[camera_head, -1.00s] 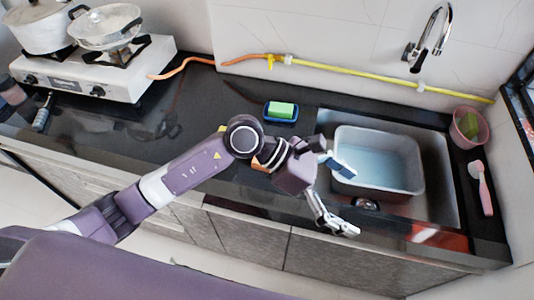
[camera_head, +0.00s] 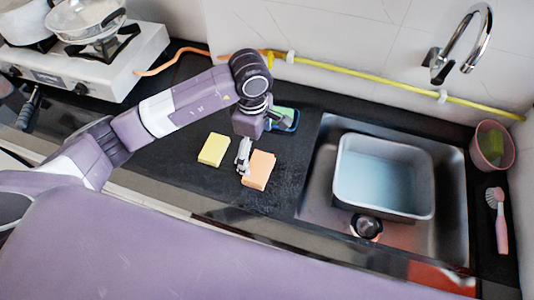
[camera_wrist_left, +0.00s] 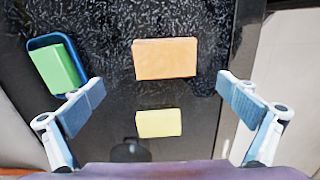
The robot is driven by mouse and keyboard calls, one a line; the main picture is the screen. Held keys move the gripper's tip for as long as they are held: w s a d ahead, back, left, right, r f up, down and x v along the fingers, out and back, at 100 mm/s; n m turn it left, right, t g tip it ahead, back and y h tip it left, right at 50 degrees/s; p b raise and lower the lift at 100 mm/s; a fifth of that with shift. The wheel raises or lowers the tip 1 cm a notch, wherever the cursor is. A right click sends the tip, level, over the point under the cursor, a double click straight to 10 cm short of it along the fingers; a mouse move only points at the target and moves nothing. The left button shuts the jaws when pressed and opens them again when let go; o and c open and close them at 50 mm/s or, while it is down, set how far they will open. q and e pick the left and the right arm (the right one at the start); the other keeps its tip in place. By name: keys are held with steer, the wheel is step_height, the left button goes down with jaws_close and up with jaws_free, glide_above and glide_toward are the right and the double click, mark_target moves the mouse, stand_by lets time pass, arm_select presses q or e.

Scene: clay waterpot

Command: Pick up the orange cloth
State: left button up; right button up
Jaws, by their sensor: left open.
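The orange cloth (camera_head: 258,171) is a flat folded block on the dark counter, left of the sink. It also shows in the left wrist view (camera_wrist_left: 165,58), at the upper middle. My left gripper (camera_head: 243,157) points down over the counter, at the cloth's left edge in the head view. In the wrist view its two fingers (camera_wrist_left: 160,92) are wide apart with nothing between them, and the cloth lies beyond the fingertips. Whether a finger touches it I cannot tell. My right gripper is not in view.
A yellow block (camera_head: 213,149) lies left of the orange cloth. A green sponge in a blue dish (camera_wrist_left: 36,44) sits close by. The sink holds a grey basin (camera_head: 383,205). A stove (camera_head: 95,72) is at the left. The counter in front of the cloth is clear.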

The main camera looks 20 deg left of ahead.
mark_target(259, 167)
arm_select(q)
steer(key=shift+d+f, duration=0.15)
steer(key=shift+f, duration=0.15)
steer(key=f+p, duration=0.1)
steer(key=s+f, duration=0.1)
steer(key=f+p, duration=0.1)
steer(key=shift+s+d+f+p, duration=0.15)
steer(key=shift+s+d+p, duration=0.15)
steer(key=shift+s+d, duration=0.1)
steer(key=f, duration=0.2)
steer(key=shift+w+a+f, duration=0.25)
steer(key=shift+f, duration=0.1)
steer(key=shift+w+d+f, duration=0.1)
steer(key=shift+w+f, duration=0.05)
steer(key=shift+f, duration=0.15)
steer(key=shift+c, duration=0.4)
steer(key=shift+d, duration=0.1)
steer(key=shift+c, duration=1.4)
steer(key=c, duration=0.8)
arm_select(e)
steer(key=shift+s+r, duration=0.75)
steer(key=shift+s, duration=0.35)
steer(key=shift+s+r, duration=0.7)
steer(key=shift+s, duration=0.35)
